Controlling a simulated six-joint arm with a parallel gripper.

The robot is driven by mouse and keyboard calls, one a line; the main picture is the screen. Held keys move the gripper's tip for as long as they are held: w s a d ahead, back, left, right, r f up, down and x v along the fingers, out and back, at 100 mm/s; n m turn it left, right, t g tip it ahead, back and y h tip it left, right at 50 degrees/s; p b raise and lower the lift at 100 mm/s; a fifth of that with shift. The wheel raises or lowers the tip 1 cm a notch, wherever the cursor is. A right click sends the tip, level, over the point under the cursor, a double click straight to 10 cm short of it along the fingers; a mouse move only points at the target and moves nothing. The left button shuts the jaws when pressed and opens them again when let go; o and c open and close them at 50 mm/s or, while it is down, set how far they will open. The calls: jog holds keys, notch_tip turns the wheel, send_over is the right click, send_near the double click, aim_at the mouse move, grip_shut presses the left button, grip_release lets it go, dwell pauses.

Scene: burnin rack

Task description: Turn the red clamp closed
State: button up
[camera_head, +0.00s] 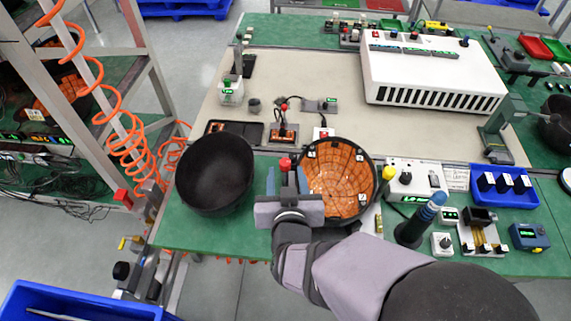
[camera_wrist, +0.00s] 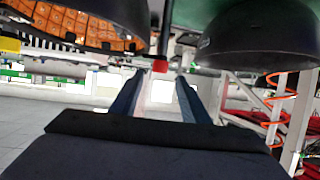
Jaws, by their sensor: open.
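A small red piece, which looks like the red clamp (camera_head: 285,163), sits between a black dome (camera_head: 213,172) and an open half shell lined with orange tiles (camera_head: 340,180). In the wrist view the red clamp (camera_wrist: 159,66) is at the end of a dark upright bar, centred ahead of my fingers. My gripper (camera_head: 287,178) is open, with one finger to each side of the clamp's line. In the wrist view my gripper (camera_wrist: 160,92) has nothing between its fingers. Whether they touch the clamp, and its turn angle, I cannot tell.
A blue tray (camera_head: 503,187) is farther right. An orange coiled hose (camera_head: 130,150) hangs at the left. The beige mat (camera_head: 300,75) lies behind.

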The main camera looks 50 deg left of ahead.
aim_at(285, 163)
jog(key=shift+p+x, duration=0.4)
jog(key=shift+x, duration=2)
jog(key=shift+c, duration=0.7)
grip_shut()
